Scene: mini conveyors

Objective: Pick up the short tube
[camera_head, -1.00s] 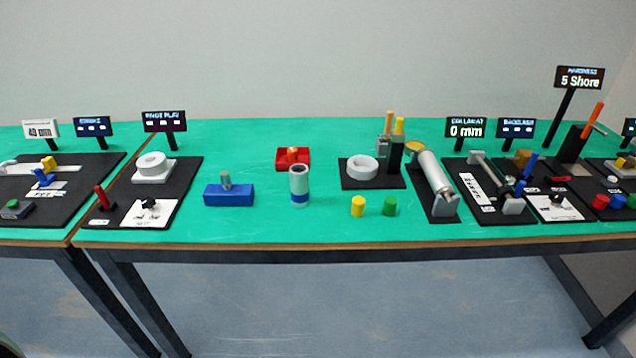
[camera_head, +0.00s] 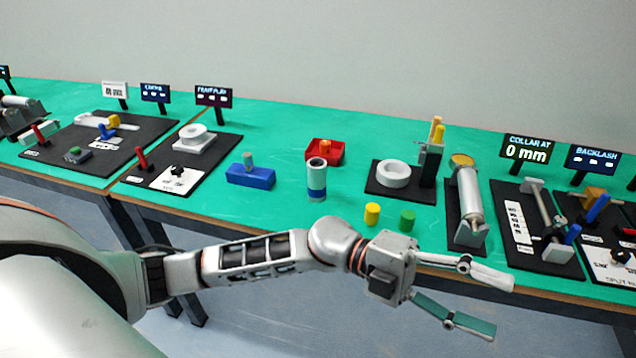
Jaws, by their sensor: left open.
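The short tube (camera_head: 316,180) stands upright on the green table. It is light grey with a blue band near its lower part, and its top looks open. My left gripper (camera_head: 503,308) is open and empty at the table's front edge, to the right of the tube and nearer to me. Its two fingers point to the right, away from the tube. My right gripper is not in view.
A blue block (camera_head: 250,177) stands left of the tube and a red tray (camera_head: 325,151) behind it. Yellow (camera_head: 372,214) and green (camera_head: 407,220) cylinders stand to its right. A white ring (camera_head: 393,174) lies on a black board. The table in front of the tube is clear.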

